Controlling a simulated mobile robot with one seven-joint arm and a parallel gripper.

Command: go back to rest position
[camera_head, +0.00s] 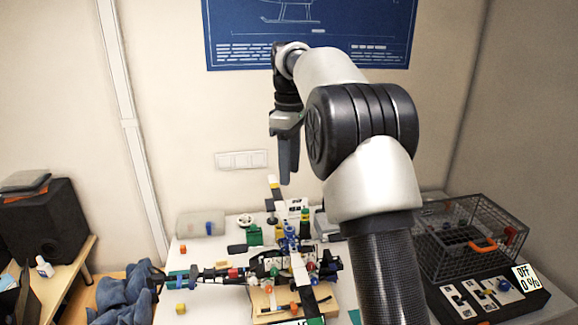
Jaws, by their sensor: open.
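My gripper (286,160) hangs pointing down in the head view, above the back part of the white table (202,298). It is high over the objects and apart from them, with nothing visible held in it. It is seen edge-on, so the gap between its fingers is hard to make out. My arm rises at the right and bends over to the left. Below the gripper stands a model helicopter (262,268) with dark and white parts on a wooden board.
A black wire basket (477,235) and a panel reading OFF 0% (490,296) are at the right. Small coloured blocks, such as a yellow one (181,309), lie about the table. A blue cloth (125,297) hangs at the left edge. A wall with a blue poster (310,38) stands behind.

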